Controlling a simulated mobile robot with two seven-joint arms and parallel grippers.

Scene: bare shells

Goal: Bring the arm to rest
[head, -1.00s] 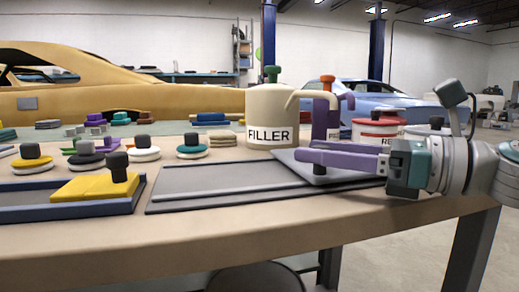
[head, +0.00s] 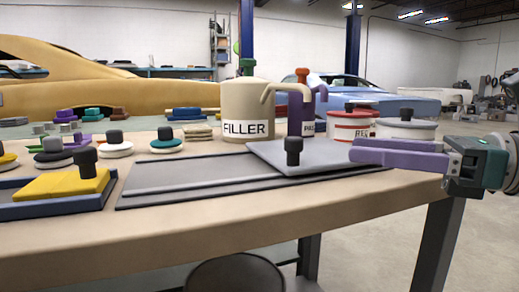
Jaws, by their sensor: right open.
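My right gripper (head: 362,151) comes in from the right, with purple fingers pointing left and a teal and grey body. It is open, and I see nothing between its fingers. Its fingertips show in front of the right end of a grey flat board (head: 325,152) with a black knob (head: 293,150). I cannot tell how far above or before the board they are. The gripper's body shows past the right end of the workbench (head: 240,212). My left gripper is not in view.
A cream FILLER can (head: 247,122), a purple can (head: 300,118), a red-banded can (head: 350,127) and a grey-lidded can (head: 405,130) stand behind the board. A yellow block (head: 62,185) lies in a blue-edged tray (head: 50,210) at left. Floor is open at right.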

